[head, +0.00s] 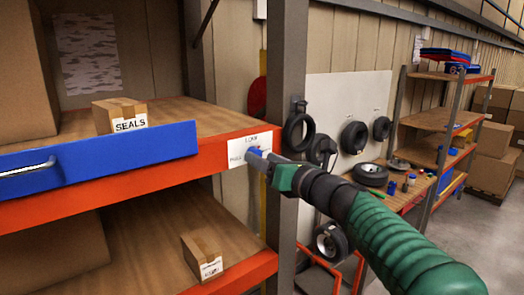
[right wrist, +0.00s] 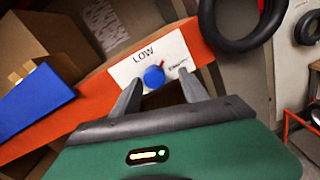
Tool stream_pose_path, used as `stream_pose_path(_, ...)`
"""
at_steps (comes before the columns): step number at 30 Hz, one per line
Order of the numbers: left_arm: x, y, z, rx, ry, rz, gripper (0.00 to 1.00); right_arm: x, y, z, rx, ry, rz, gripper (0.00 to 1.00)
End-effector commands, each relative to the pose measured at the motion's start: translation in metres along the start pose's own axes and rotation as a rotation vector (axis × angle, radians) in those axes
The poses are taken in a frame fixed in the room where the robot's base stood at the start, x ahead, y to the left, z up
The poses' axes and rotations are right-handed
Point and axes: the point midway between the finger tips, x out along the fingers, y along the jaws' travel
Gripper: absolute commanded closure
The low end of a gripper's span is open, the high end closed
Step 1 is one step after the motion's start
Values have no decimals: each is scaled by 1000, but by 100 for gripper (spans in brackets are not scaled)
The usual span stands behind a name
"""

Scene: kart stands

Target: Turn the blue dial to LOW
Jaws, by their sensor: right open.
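The blue dial (right wrist: 154,76) sits on a white label plate (right wrist: 123,70) fixed to the orange shelf beam. The word LOW is printed on the plate above the dial, and a smaller word is at its right. A small red mark shows at the dial's upper right edge. My right gripper (right wrist: 160,92) is open, with its fingertips on either side below the dial; contact is not clear. In the head view my right gripper (head: 260,160) is at the plate (head: 237,153) and partly covers the dial (head: 254,152). My left gripper is not in view.
A blue drawer front (head: 100,160) with a metal handle is left of the plate. A grey upright post (head: 286,90) stands close to my right gripper. A SEALS box (head: 119,115) is on the shelf above. Tyres (head: 354,137) hang on the board to the right.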

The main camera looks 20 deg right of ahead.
Motion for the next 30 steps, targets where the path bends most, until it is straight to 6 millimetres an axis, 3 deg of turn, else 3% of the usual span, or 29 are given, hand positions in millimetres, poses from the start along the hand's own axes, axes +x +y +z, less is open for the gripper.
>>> stream_pose_path(3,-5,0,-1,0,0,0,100,10,1,1,-2,0,1,48)
stream_pose_path(11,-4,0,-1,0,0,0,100,12,0,0,-1,-1,0,48)
stream_pose_path(23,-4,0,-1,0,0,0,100,12,0,0,-1,0,0,99)
stream_pose_path(30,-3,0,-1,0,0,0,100,12,-1,0,-6,-1,-2,100)
